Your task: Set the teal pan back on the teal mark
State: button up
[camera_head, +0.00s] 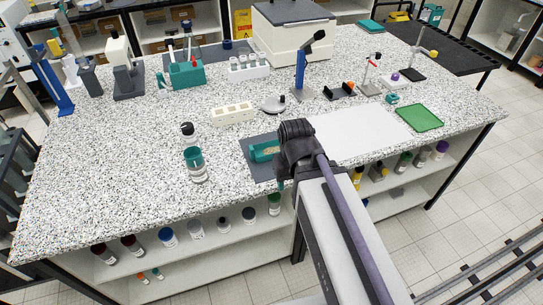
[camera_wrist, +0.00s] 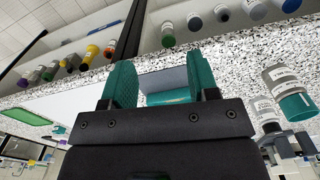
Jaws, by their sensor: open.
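The teal pan (camera_head: 264,151), with beige grains in it, sits on a dark grey mat (camera_head: 258,171) near the front edge of the bench. My gripper (camera_head: 285,168) is at the pan's right end and hides part of it. In the wrist view, my gripper (camera_wrist: 162,85) has its two teal fingers spread apart, with the teal pan (camera_wrist: 168,97) showing in the gap beyond the gripper body. I cannot tell whether either finger touches it. I cannot make out a teal mark.
A white sheet (camera_head: 350,135) lies right of my gripper, and a green tray (camera_head: 419,118) lies farther right. A teal-topped jar (camera_head: 196,167) stands left of the mat. A cream block with holes (camera_head: 232,114) is behind. The left front bench is clear.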

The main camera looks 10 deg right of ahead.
jog(key=shift+a+f, duration=0.2)
jog(key=shift+c, duration=0.2)
jog(key=n+t+b, duration=0.1)
jog(key=t+b, duration=0.2)
jog(key=t, duration=0.2)
send_near(252, 149)
jog(key=w+f, duration=0.1)
jog(key=shift+y, duration=0.3)
jog(key=b+x, duration=0.4)
jog(key=x, duration=0.1)
jog(key=shift+w+d+f, duration=0.1)
jog(key=shift+d+f, duration=0.05)
jog(key=shift+d, duration=0.2)
jog(key=b+x, duration=0.5)
jog(key=shift+a+f, duration=0.15)
jog(key=shift+f, duration=0.2)
jog(key=shift+r, duration=0.3)
jog(key=shift+c, duration=0.4)
grip_shut()
